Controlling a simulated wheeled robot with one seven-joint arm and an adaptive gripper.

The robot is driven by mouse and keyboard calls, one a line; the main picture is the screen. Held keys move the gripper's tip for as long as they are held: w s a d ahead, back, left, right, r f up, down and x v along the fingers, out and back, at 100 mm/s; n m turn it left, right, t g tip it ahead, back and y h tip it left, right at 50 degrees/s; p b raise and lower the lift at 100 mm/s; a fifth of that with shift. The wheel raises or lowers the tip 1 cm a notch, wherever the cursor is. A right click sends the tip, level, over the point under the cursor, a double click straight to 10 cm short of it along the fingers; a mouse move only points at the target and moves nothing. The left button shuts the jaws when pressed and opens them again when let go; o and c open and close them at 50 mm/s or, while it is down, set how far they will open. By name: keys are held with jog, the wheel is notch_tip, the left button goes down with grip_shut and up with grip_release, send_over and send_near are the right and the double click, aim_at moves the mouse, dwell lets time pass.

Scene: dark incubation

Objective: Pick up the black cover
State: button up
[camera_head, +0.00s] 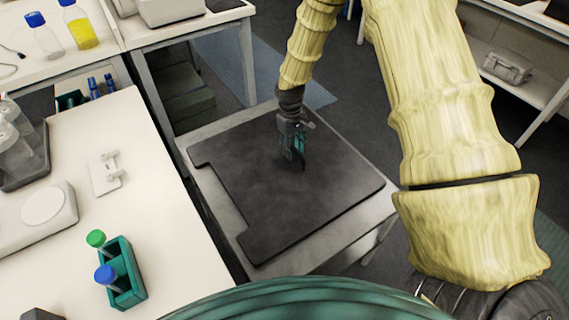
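A large flat black panel, which looks like the black cover (285,200), lies on a low grey side table (222,212) in the middle of the head view. Its left edge has a step cut into it. My gripper (296,162) points down over the far middle part of the panel, with dark fingers and teal parts. The fingertips are near the panel's surface; I cannot tell whether they touch it. The fingers are small and dark against the panel, so their opening is unclear. Nothing is visibly held.
A white bench (95,225) on the left holds a teal rack (122,275) with green- and blue-capped tubes, a white scale-like device (35,218) and a grey tray (25,160) of bottles. A back bench holds a yellow-liquid bottle (80,28). A shelf unit (520,80) stands at right.

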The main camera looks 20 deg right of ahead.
jog(key=shift+s+f, duration=0.25)
jog(key=shift+f, duration=0.3)
grip_shut()
jog(key=shift+w+r, duration=0.1)
jog(key=shift+r, duration=0.05)
